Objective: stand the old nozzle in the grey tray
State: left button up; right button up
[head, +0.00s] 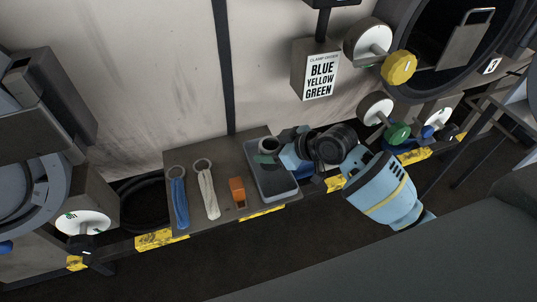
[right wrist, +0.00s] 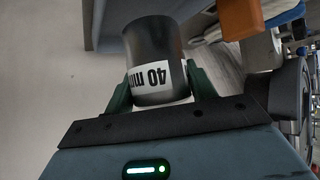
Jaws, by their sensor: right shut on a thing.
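The old nozzle (right wrist: 152,50) is a dark grey cylinder with a white band reading "40" in the right wrist view. My right gripper (right wrist: 158,88) is shut on it, one green finger on each side. In the head view the nozzle (head: 268,144) shows as a short dark ring at the gripper (head: 266,157), over the far end of the grey tray (head: 274,196). I cannot tell whether the nozzle touches the tray floor. The visible near part of the tray is empty. My left gripper is not in view.
The tray sits at the right end of a brown shelf (head: 222,160). Left of it are an orange block (head: 237,192), a white-handled tool (head: 208,192) and a blue-handled tool (head: 180,200). Handwheels, one yellow (head: 398,68) and one green (head: 397,134), stick out at the right.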

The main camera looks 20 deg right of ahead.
jog(key=shift+w+a, duration=0.15)
jog(key=shift+w, duration=0.4)
jog(key=shift+f, duration=1.7)
jog(key=shift+f, duration=0.15)
jog(key=o, duration=1.3)
jog(key=shift+f, duration=0.1)
